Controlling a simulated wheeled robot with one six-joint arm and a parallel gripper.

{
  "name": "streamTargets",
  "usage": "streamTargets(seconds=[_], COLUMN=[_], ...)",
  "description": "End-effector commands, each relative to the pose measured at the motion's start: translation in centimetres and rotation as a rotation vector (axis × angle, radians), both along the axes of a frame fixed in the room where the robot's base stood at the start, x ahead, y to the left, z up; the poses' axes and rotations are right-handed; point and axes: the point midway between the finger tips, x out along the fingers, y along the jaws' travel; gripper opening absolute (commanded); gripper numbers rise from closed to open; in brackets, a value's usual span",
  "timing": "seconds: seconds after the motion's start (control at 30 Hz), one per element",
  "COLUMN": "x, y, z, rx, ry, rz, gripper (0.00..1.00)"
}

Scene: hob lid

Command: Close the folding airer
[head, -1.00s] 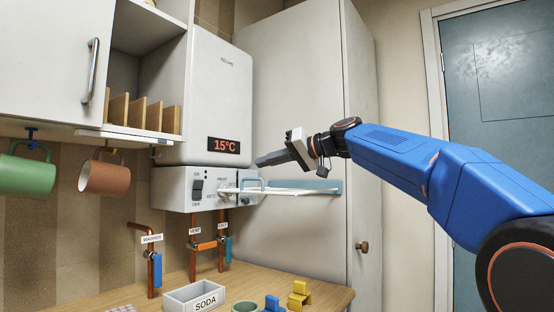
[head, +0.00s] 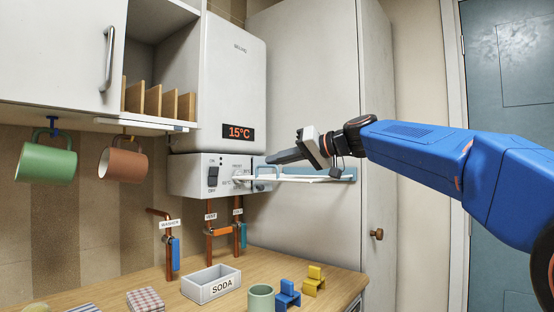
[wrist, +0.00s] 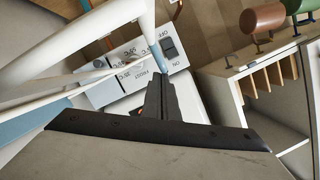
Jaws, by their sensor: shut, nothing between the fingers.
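The folding airer (head: 312,178) is a white frame with a blue bar, on the side of the tall grey cabinet. It sticks out nearly level beneath the boiler's right side, seen almost edge-on. In the wrist view its white and blue bars (wrist: 78,44) fill the upper left, close to the camera. My gripper (head: 270,159) is just above the airer's left part, pointing left towards the control panel. Its fingers are together and empty, also in the wrist view (wrist: 158,84). I cannot tell whether it touches the airer.
The boiler (head: 235,85) and its control panel (head: 212,176) are close to my fingertips. The tall cabinet (head: 310,90) stands behind. Green (head: 47,162) and brown (head: 122,163) mugs hang at the left.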

Motion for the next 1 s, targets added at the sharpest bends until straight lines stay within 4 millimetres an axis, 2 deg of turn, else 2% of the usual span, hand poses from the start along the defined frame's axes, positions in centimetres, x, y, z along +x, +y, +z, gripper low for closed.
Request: streamTargets(seconds=[0.27,0.47,0.7,1.0], x=[-0.5,-0.4,0.5,2.5], y=[0.4,0.3,-0.4,-2.0], z=[-3.7,-8.2,-13.5,-19.2], rx=[-0.082,-0.185,-0.308,-0.451], ry=[-0.101,-0.232,-0.389,-0.571], rz=[0.002,0.002,0.0,0.0], gripper=[0.0,0.0,0.0,0.0])
